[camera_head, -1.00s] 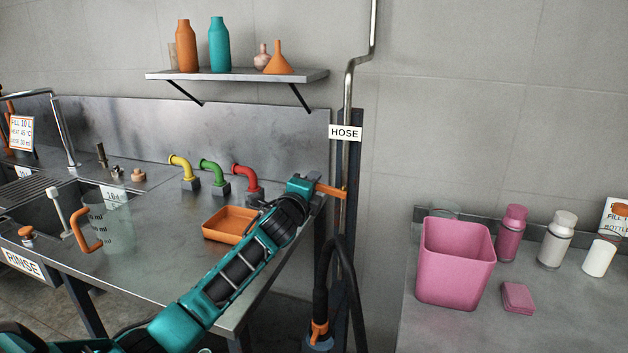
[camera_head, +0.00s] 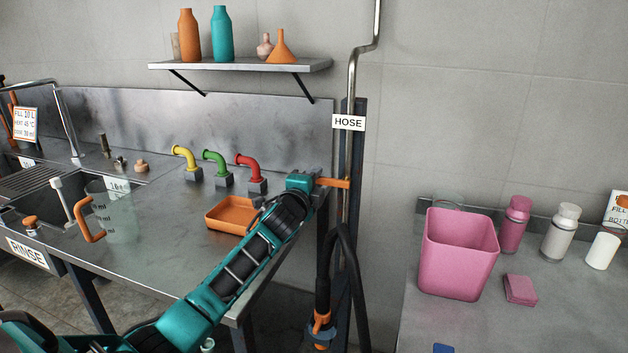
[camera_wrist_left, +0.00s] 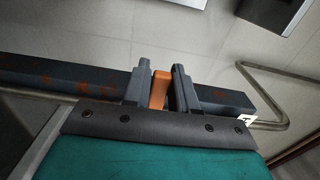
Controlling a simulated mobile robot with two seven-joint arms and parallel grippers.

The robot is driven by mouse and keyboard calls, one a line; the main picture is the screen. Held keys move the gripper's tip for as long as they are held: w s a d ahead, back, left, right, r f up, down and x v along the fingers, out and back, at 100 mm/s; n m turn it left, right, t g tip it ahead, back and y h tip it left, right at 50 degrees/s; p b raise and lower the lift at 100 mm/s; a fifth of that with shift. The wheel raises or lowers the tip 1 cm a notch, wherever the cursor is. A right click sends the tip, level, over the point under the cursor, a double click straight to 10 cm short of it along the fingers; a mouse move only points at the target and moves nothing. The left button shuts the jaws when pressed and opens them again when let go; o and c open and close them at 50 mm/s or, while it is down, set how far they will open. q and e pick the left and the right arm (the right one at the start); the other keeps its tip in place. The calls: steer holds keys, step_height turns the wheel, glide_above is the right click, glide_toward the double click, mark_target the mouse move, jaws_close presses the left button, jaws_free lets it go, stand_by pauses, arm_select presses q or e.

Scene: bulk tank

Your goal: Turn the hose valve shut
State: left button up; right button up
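The orange hose valve lever (camera_head: 337,183) sits on the upright steel pipe below the HOSE label (camera_head: 348,122). It lies nearly level, across the pipe. My left gripper (camera_head: 318,182) reaches it from the left, at the end of my teal and black arm. In the left wrist view the orange lever (camera_wrist_left: 159,89) stands between the two grey fingers of my left gripper (camera_wrist_left: 161,87), which are closed around it, with a thin gap showing on its right side. The valve body is mostly hidden by the gripper. My right gripper is not in view.
A black hose (camera_head: 341,240) hangs below the valve. The steel bench to the left holds an orange tray (camera_head: 232,231), a measuring jug (camera_head: 113,215) and yellow, green and red taps. A pink bin (camera_head: 458,255) stands on the right counter. A shelf (camera_head: 240,66) is above.

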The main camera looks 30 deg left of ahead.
arm_select(q)
steer(key=o, duration=0.3)
steer(key=v, duration=1.3)
steer(key=shift+w, duration=0.1)
